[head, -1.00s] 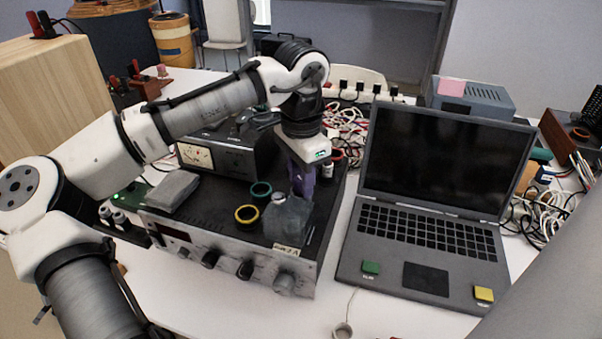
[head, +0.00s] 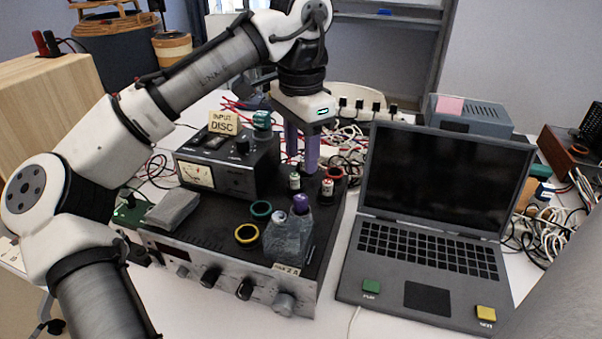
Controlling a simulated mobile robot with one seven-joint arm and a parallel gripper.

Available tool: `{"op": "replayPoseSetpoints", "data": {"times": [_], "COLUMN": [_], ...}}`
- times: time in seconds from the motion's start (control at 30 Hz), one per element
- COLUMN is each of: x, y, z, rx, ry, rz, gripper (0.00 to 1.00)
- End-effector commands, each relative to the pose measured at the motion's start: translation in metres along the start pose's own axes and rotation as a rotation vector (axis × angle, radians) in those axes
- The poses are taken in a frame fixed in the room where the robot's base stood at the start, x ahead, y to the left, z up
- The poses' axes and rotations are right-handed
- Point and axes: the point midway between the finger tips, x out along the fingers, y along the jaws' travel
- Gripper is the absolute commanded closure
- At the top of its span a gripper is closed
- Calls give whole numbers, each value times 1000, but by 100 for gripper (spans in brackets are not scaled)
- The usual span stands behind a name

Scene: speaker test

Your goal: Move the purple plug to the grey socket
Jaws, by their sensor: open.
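The purple plug (head: 300,203) stands upright at the back right of a rough grey block (head: 287,240) on the front unit's black top. I cannot tell whether it is seated in the block or stands just behind it. A small pale round top (head: 279,217) shows beside it; I cannot tell whether this is the grey socket. My gripper (head: 302,168) has purple-tinted fingers, is open and empty, and hangs above and behind the plug, apart from it. Its fingertips are near a white-and-green plug (head: 295,181) and a white-and-red plug (head: 327,187).
Teal (head: 261,209), yellow (head: 247,235) and red (head: 334,173) rings sit on the same black top. A metered box (head: 225,165) stands at its back left, and a grey cloth-like piece (head: 172,209) lies left. An open laptop (head: 430,215) is close on the right.

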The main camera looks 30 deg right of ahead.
Motion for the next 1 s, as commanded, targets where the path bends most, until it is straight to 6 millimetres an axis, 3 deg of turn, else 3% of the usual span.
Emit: {"op": "replayPoseSetpoints", "data": {"times": [0.2, 0.5, 0.67, 0.77, 0.87, 0.97, 1.0], "x": [-22, -24, -31, -59, -115, -182, -208], "y": [0, 0, -13, -33, -61, -87, -94], "z": [0, -1, -17, -30, -19, 30, 61], "rx": [0, 1, -4, -27, -82, -161, -198], "ry": [0, 11, 235, 552, 932, 1298, 1433], "rz": [1, -2, -65, -171, -330, -539, -640], "gripper": [56, 56, 56, 56, 56, 56, 56]}}
